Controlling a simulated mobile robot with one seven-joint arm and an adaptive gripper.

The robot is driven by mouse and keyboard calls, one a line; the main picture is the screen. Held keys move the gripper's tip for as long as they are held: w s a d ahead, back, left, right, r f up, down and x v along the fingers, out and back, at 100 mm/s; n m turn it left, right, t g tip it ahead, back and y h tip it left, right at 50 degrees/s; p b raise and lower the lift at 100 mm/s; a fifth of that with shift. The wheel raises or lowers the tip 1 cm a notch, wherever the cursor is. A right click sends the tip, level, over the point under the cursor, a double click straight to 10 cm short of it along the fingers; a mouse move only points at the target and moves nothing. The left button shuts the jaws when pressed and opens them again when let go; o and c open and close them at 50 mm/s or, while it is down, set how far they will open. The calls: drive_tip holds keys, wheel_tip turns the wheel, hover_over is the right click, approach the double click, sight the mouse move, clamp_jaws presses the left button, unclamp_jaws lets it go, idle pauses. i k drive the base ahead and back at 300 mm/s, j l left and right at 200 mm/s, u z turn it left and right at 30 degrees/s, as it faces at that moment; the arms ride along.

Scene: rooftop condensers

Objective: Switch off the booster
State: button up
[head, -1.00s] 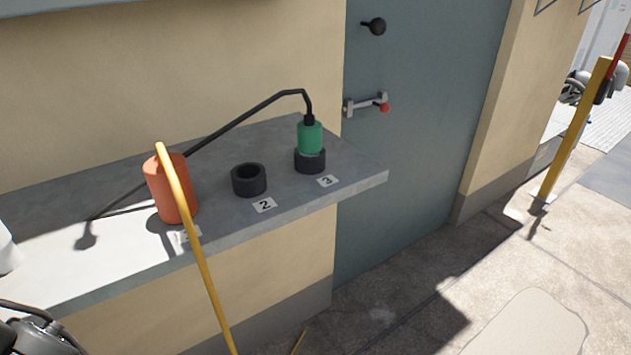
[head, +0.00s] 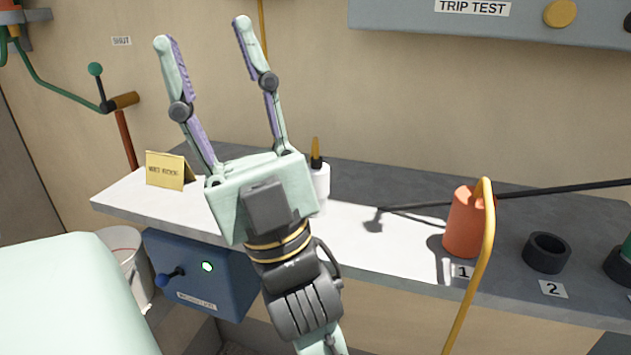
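A blue box (head: 222,268) hangs under the shelf at the lower left, with a small lit green lamp (head: 207,267) on its front. A dark blue lever with a round knob (head: 162,279) sticks out at its left, and a white label (head: 197,301) below is too blurred to read surely. My gripper (head: 203,33) is open and empty, its fingers pointing up, above the shelf and the box. My arm covers the right edge of the box.
On the shelf (head: 360,240) stand a yellow sign (head: 168,171), a white bottle (head: 320,185) partly behind my gripper, an orange cylinder (head: 463,225) and a black ring (head: 546,253). A yellow bar (head: 470,290) rises in front. A white bucket (head: 125,258) stands left of the box.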

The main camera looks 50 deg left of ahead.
sight(162, 279)
drive_tip(key=u, duration=2.25)
drive_tip(key=k+l, duration=0.2)
drive_tip(key=l, duration=0.15)
drive_tip(key=k+l, duration=0.15)
drive_tip(key=l, duration=0.2)
drive_tip(key=k+l, duration=0.2)
drive_tip(key=l, duration=0.15)
drive_tip(key=i, duration=0.45)
